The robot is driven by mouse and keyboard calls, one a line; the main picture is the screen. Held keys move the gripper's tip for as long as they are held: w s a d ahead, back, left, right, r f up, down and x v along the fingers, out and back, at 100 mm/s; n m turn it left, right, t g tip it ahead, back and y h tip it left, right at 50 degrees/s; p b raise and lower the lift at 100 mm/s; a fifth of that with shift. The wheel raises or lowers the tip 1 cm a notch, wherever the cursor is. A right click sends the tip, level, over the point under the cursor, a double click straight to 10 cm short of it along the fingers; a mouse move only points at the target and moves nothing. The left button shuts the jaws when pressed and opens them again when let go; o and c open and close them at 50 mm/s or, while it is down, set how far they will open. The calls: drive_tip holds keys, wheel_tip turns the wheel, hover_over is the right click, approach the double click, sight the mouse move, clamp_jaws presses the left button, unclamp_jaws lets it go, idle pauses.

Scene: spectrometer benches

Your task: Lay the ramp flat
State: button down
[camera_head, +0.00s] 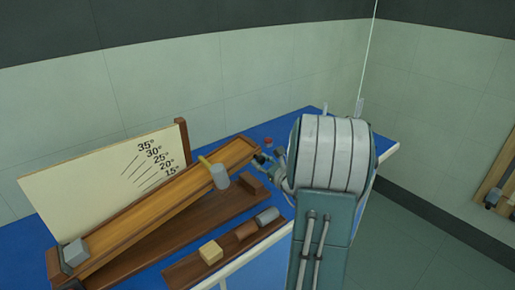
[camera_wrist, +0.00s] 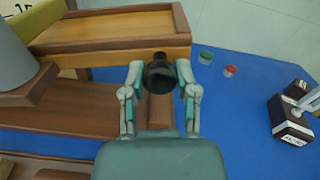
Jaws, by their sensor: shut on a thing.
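The wooden ramp (camera_head: 160,210) is tilted on its dark wooden base (camera_head: 215,217), its right end raised and its left end low. An angle board (camera_head: 95,180) marked from 15° to 35° stands behind it. In the wrist view the ramp's raised end (camera_wrist: 110,30) is at the top. My gripper (camera_wrist: 160,82) is shut on a dark round knob (camera_wrist: 159,72) at that end. In the head view my gripper (camera_head: 263,161) is at the raised end, partly hidden by my arm.
A grey block (camera_head: 75,252) is at the ramp's low end. A grey cylinder (camera_head: 220,177) shows by the upper ramp. In front, a tray holds a yellow block (camera_head: 210,252), a brown block (camera_head: 246,231) and another grey piece (camera_head: 268,215). A dark labelled box (camera_wrist: 290,120) stands right.

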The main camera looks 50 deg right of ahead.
drive_tip(key=shift+m, duration=0.6)
drive_tip(key=f, duration=0.4)
drive_tip(key=d+f, duration=0.1)
drive_tip(key=shift+f, duration=0.4)
drive_tip(key=shift+c, duration=1.9)
unclamp_jaws()
drive_tip(key=s+a, duration=0.1)
drive_tip(key=s, duration=1.1)
drive_tip(key=shift+a+f, duration=0.1)
drive_tip(key=shift+c, duration=0.3)
